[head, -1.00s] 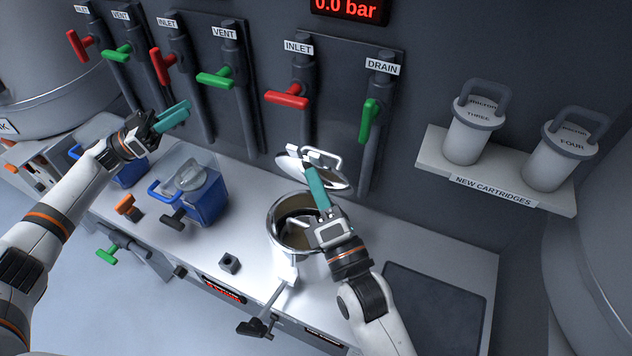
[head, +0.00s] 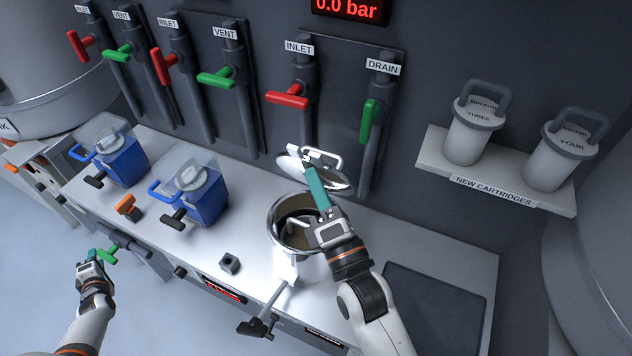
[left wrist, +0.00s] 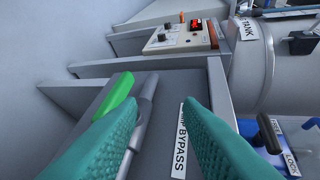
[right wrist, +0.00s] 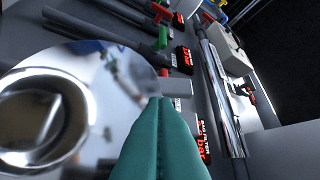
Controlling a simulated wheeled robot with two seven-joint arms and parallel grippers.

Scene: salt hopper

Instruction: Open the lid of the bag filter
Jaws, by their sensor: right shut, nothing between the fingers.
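The bag filter is a shiny round steel vessel (head: 274,228) on the bench, with its mouth uncovered. Its polished lid (head: 335,181) stands raised and tilted behind the mouth, with a handle bracket (head: 333,157) at its top. My right gripper (head: 313,172) is shut and empty, its fingertips at the lid; whether they touch it I cannot tell. The lid (right wrist: 105,75) fills the left of the right wrist view beside the teal fingers (right wrist: 165,110). My left gripper (head: 92,254) is open, low at the bench front, near a green lever (head: 108,254). That lever (left wrist: 115,95) also shows in the left wrist view.
Two blue boxes with clear covers (head: 203,204) stand on the bench's left. Red and green valve handles (head: 287,100) line the wall behind. A clamp arm (head: 262,325) juts out at the front. A dark mat (head: 435,310) lies bare at right. The display reads 0.0 bar.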

